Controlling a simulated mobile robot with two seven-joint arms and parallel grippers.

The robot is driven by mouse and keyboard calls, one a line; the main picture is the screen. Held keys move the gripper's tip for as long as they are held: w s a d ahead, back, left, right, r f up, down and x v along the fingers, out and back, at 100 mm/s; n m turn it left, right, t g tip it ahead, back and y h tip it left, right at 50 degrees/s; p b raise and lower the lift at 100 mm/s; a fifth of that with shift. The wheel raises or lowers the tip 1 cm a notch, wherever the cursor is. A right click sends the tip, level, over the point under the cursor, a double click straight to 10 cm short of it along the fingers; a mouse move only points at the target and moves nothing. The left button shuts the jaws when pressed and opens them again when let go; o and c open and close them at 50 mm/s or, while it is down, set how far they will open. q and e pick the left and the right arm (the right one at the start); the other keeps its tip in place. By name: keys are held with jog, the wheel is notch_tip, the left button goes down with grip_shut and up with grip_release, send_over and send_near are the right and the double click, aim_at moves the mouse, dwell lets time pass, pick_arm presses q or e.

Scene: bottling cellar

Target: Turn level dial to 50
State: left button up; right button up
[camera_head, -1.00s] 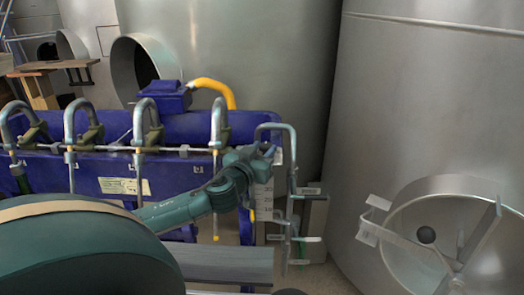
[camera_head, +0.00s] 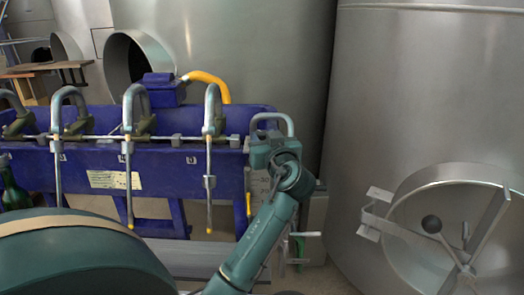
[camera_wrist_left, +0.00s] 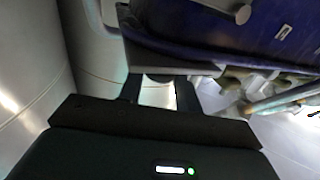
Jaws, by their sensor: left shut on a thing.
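In the left wrist view the two dark fingers (camera_wrist_left: 158,84) are on either side of a pale piece (camera_wrist_left: 157,94), which appears to be part of the level dial. The dial's setting is hidden. My right gripper is out of view.
The blue filling machine (camera_head: 190,172) carries several curved spouts over its front. A steel tank (camera_head: 420,90) with a round hatch (camera_head: 445,225) stands close on the right. Another large tank (camera_head: 260,50) stands behind the machine.

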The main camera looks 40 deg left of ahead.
pick_arm(q)
jog(key=shift+w+d+f+n+g+y+b, duration=0.1)
jog(key=shift+w+f+n+g+y+b, duration=0.1)
jog(key=shift+f+n+g+y+b, duration=0.35)
jog(key=shift+w+r+n+g+y+b, duration=0.1)
jog(key=shift+r+n+g+y+b, duration=0.2)
jog(key=shift+n+g+b, duration=0.45)
jog(key=shift+w+r+n+g+y+b, duration=0.15)
jog(key=shift+n+g+b, duration=0.1)
jog(key=shift+g+b, duration=0.35)
jog(key=shift+s+r+n+g+y+b, duration=0.1)
jog(key=shift+n+g+b, duration=0.25)
jog(key=shift+g, duration=0.35)
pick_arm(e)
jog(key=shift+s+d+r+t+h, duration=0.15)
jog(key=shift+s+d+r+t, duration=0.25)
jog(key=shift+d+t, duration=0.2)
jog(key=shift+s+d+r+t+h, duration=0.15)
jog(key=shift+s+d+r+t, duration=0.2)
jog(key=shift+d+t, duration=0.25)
pick_arm(q)
jog(key=shift+r, duration=0.1)
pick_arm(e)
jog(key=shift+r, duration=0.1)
pick_arm(q)
jog(key=o, duration=0.7)
jog(key=shift+c, duration=0.2)
jog(key=shift+g, duration=0.3)
